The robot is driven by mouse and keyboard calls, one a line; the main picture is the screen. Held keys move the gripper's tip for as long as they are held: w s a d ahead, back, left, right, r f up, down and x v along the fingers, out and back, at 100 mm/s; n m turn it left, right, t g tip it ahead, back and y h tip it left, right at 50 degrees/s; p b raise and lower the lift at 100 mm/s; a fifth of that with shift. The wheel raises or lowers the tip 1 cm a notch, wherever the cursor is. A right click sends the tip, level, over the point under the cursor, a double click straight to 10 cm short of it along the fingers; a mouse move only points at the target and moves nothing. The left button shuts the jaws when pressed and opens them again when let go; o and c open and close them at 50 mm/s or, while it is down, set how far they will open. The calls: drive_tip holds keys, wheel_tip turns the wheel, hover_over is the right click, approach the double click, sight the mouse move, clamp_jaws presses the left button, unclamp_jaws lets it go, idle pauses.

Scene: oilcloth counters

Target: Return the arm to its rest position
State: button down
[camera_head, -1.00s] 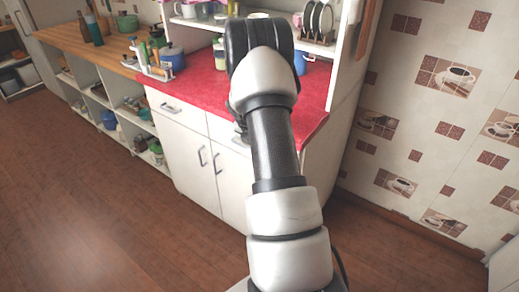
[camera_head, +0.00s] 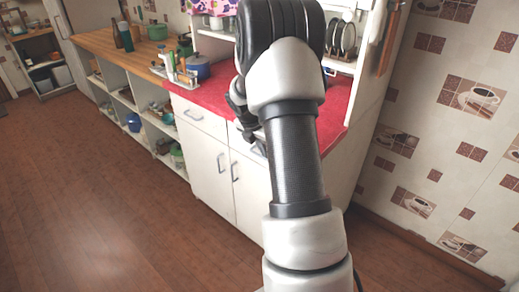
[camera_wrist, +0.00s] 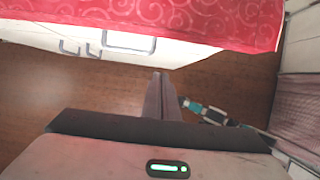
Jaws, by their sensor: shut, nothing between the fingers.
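My gripper (camera_wrist: 160,98) shows in the wrist view with its fingers together and nothing between them. It points over the brown floor, in front of the red counter's edge. In the head view my arm is raised and bent in the middle of the picture. Part of my gripper shows to the left of the arm, in front of the cabinet, and the arm hides the rest of it.
The red oilcloth counter (camera_head: 225,90) tops a white cabinet (camera_head: 207,160) close by. A blue pot (camera_head: 197,68) stands on it at the left. A wooden counter (camera_head: 100,42) with open shelves runs further left. The wood floor (camera_head: 90,190) at the left is clear.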

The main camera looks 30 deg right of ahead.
drive_tip(key=s+a+r+m+t+p, duration=0.1)
drive_tip(key=s+a+r+m+p, duration=0.2)
drive_tip(key=r, duration=0.4)
drive_tip(key=s+a+r+m, duration=0.2)
drive_tip(key=a+r+m, duration=0.1)
drive_tip(key=a+r, duration=0.3)
drive_tip(key=s+a+r+m+t+p, duration=0.1)
drive_tip(key=s+a+r+m+p, duration=0.15)
drive_tip(key=r, duration=0.55)
drive_tip(key=s+a+r+m+t+y+p, duration=0.1)
drive_tip(key=s+a+r+m+y+p, duration=0.1)
drive_tip(key=s+a+r+m, duration=0.3)
drive_tip(key=s+a+r+m+t+y+p, duration=0.1)
drive_tip(key=s+a+r+m, duration=0.5)
drive_tip(key=s, duration=0.8)
drive_tip(key=a+m+y+p, duration=0.1)
drive_tip(key=a+m, duration=0.1)
drive_tip(key=a, duration=0.2)
drive_tip(key=shift+r, duration=0.15)
